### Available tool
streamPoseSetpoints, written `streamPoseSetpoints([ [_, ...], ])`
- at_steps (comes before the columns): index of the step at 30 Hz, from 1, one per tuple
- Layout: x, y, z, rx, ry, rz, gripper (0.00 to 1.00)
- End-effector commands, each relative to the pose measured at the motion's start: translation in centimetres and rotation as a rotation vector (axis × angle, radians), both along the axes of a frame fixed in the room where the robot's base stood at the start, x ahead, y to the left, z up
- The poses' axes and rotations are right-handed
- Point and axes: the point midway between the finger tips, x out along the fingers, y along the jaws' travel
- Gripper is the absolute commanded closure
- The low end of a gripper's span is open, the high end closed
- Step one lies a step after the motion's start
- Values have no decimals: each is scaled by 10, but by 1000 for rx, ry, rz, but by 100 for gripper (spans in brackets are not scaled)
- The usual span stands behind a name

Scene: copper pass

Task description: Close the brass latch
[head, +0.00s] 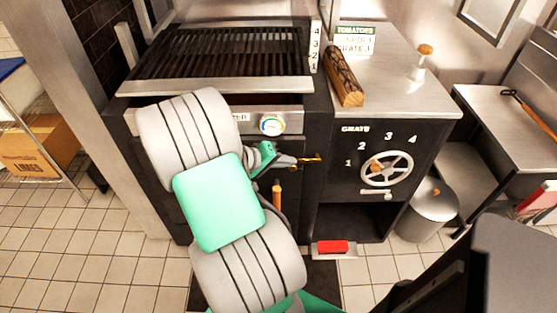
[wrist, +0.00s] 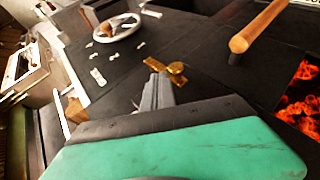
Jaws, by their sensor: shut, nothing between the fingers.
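The brass latch (head: 312,159) is a small gold piece on the dark front of the grill, near the seam with the wheel cabinet. In the wrist view the latch (wrist: 176,70) shows a round boss with a short arm. My gripper (head: 290,161) is shut and empty, its grey fingertips at the latch's left side in the head view. In the wrist view my gripper (wrist: 157,78) has its tips right beside the latch. I cannot tell whether they touch. My arm hides much of the grill's front.
A wooden door handle (wrist: 256,28) and glowing coals (wrist: 304,75) show near the latch. A spoked wheel (head: 386,168) is on the cabinet to the right. A red-topped brush (head: 333,247) lies low in front. A metal bin (head: 425,212) stands at right.

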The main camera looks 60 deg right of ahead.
Motion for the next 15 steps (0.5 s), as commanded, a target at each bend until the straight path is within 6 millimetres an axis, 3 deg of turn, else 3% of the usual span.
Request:
streamPoseSetpoints([
  [15,2,2,-18,3,-1,-11,100],
])
